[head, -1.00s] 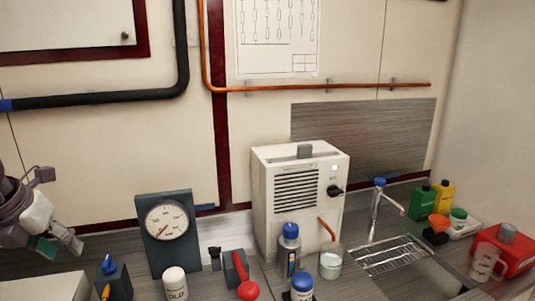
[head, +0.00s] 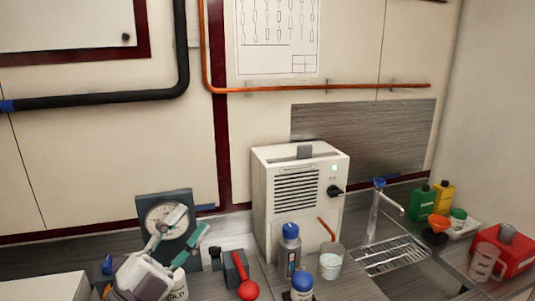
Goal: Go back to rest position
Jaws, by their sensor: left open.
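My left gripper (head: 183,232) is in the lower left of the head view, its two fingers spread apart and empty. It is in front of the dark gauge box (head: 181,199) and hides much of its dial. It also covers part of the white jar labelled "OLD" (head: 181,286). Whether it touches either cannot be told. My right gripper is not in view.
A red-knobbed lever (head: 246,289) stands just right of the gripper. A white machine (head: 262,210), bottles (head: 290,250) and a glass beaker (head: 331,264) stand further right, then a sink rack (head: 395,254). A white box top (head: 45,288) is at lower left.

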